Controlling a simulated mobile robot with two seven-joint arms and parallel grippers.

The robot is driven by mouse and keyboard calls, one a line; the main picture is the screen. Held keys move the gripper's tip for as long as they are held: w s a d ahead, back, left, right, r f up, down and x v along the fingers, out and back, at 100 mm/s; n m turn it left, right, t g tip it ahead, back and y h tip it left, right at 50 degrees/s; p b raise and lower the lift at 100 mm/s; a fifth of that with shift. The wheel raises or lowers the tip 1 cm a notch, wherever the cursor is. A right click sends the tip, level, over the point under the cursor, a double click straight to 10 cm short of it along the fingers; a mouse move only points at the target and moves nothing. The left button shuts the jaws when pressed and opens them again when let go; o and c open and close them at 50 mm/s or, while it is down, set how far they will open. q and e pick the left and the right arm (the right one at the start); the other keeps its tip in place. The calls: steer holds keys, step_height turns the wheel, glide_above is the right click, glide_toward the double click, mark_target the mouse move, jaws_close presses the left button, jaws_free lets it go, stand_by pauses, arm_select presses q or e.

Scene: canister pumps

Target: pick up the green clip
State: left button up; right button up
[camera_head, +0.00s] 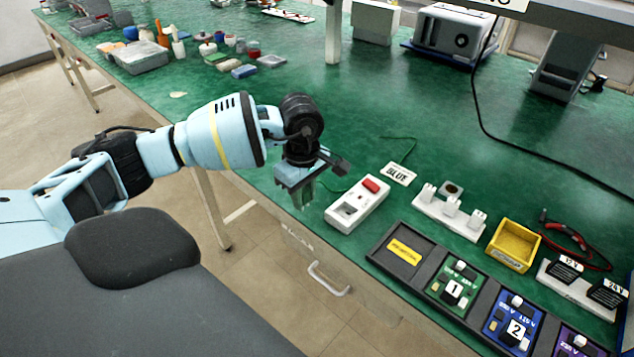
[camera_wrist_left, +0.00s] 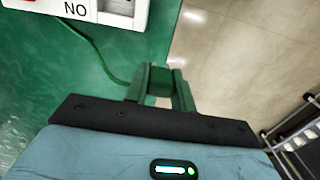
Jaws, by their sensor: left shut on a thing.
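My left gripper (camera_head: 303,195) points down over the front edge of the green bench, left of the white box with the red switch. In the left wrist view the gripper (camera_wrist_left: 160,88) is shut on the green clip (camera_wrist_left: 160,80), which sits between its two fingers. A thin green wire (camera_wrist_left: 105,62) runs from the clip side up toward the white box. In the head view the clip is too small and too much covered by the gripper to make out clearly. My right gripper is not in view.
The white box with the red switch (camera_head: 345,212) stands close right of the gripper.

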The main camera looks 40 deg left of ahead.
arm_select(q)
steer(key=s, duration=0.9)
steer(key=w+d+r+m, duration=0.2)
steer(key=d+r+m, duration=0.2)
steer(key=d+m, duration=0.2)
steer(key=w+d+r+m, duration=0.2)
steer(key=d+m, duration=0.5)
steer(key=m, duration=0.4)
steer(key=shift+w+d+r+b, duration=0.2)
steer(key=shift+w+r+b, duration=0.15)
steer(key=shift+r, duration=0.5)
steer(key=shift+d, duration=0.1)
